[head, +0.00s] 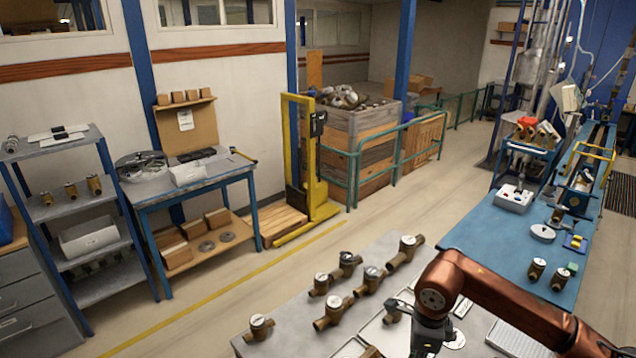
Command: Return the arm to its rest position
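My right arm comes in from the right edge, copper-coloured and bent over the grey table (272,318) in the foreground. Its gripper (424,344) points down at the bottom edge of the head view. Its fingertips are not clear there, so I cannot tell whether it is open or holds anything. My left arm and gripper are not in view. Brass water meters stand on the grey table, among them one at the far end (405,252), one in the middle (333,312) and one at the near left corner (260,326).
A blue bench (480,235) with a white box (514,198), a round white disc (542,232) and more meters stands beyond the arm. A light grid-like panel (515,340) lies below the forearm. A blue-framed workbench (190,190) and shelf rack stand left.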

